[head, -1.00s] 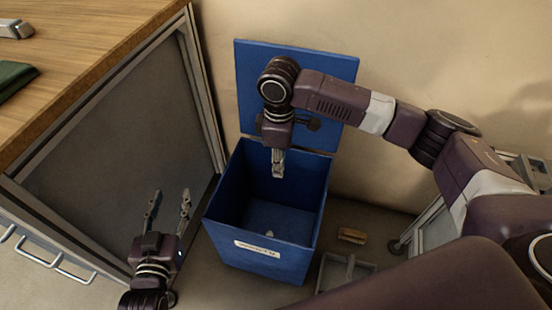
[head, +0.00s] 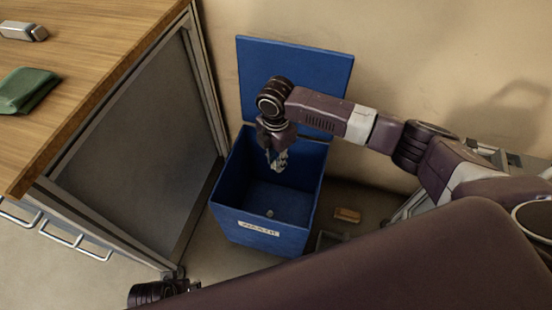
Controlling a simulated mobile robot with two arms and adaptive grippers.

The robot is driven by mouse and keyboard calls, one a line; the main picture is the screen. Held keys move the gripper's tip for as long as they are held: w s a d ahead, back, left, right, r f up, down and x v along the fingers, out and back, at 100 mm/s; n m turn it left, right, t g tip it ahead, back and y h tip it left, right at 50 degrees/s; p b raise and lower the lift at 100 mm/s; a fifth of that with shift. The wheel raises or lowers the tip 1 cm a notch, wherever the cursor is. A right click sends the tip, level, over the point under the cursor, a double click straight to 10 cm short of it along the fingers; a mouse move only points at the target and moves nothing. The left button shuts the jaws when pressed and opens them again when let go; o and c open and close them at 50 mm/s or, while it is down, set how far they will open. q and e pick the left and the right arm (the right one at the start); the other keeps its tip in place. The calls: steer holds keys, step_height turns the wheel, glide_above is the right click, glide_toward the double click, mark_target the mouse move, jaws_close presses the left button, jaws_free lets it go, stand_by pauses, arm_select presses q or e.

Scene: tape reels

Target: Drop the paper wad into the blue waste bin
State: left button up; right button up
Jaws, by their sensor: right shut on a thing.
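The blue waste bin (head: 225,190) stands on the floor against the wall, with its lid (head: 318,75) raised behind it. My right gripper (head: 279,165) points down over the bin's opening, near the back. It is shut on a small greyish-white lump, which looks like the paper wad (head: 281,160); the fingers partly hide it.
A wooden-topped cabinet (head: 95,60) stands left of the bin, with a green folded item (head: 27,90) and a grey object (head: 22,31) on top. A small tan block (head: 347,215) lies on the floor right of the bin. My arm crosses the lower right.

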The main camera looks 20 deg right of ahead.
step_height(320, 180, down, 2)
steer(key=shift+f+b, duration=0.25)
steer(key=shift+b, duration=1)
arm_select(q)
step_height(320, 180, up, 13)
steer(key=t+b, duration=0.1)
steer(key=b, duration=0.2)
steer(key=shift+s+a+f, duration=0.2)
arm_select(e)
step_height(320, 180, down, 3)
steer(key=shift+r, duration=0.1)
steer(key=o, duration=0.7)
steer(key=shift+o, duration=0.2)
